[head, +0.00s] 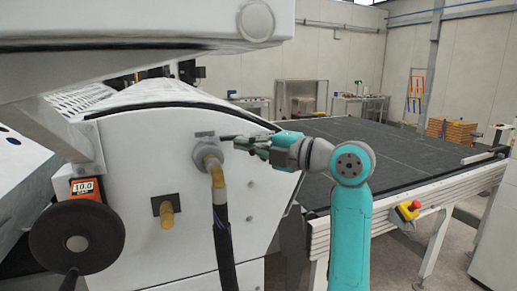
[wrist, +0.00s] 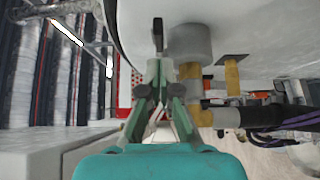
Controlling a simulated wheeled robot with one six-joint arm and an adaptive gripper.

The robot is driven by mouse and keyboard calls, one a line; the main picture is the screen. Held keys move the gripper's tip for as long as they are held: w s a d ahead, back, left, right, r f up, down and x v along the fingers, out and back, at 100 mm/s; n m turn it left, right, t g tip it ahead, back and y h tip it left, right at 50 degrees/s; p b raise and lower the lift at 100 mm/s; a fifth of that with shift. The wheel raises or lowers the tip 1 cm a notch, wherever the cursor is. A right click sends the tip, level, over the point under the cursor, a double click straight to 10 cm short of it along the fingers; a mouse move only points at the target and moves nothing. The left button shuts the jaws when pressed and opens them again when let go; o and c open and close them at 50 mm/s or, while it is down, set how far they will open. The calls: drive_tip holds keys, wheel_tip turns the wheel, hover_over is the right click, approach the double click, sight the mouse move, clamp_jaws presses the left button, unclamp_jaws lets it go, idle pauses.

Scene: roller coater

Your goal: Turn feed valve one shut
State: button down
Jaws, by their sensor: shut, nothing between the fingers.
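A grey round valve body (head: 207,150) with a yellow-brown hose fitting sits on the white side panel of the machine; I see no label naming it as feed valve one. It also shows in the wrist view (wrist: 190,42). A small dark lever (wrist: 158,35) stands beside the body in the wrist view, directly beyond my fingertips. My gripper (head: 240,143) is shut and empty, just right of the valve body in the head view. In the wrist view its fingertips (wrist: 158,66) come together close to the lever. I cannot tell whether they touch it.
A dark hose (head: 222,240) hangs below the valve. A second yellow fitting on a black plate (head: 165,207) is lower left. A black handwheel (head: 77,237) and an orange display (head: 87,190) are at left. A dark conveyor (head: 370,140) with a red stop button (head: 408,210) lies right.

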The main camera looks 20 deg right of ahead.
sight(232, 138)
drive_tip(key=shift+w, duration=0.85)
drive_tip(key=shift+w+d+r, duration=0.1)
drive_tip(key=shift+w+d, duration=0.1)
drive_tip(key=shift+w, duration=0.25)
drive_tip(key=shift+w+d, duration=0.2)
drive_tip(key=shift+w, duration=0.25)
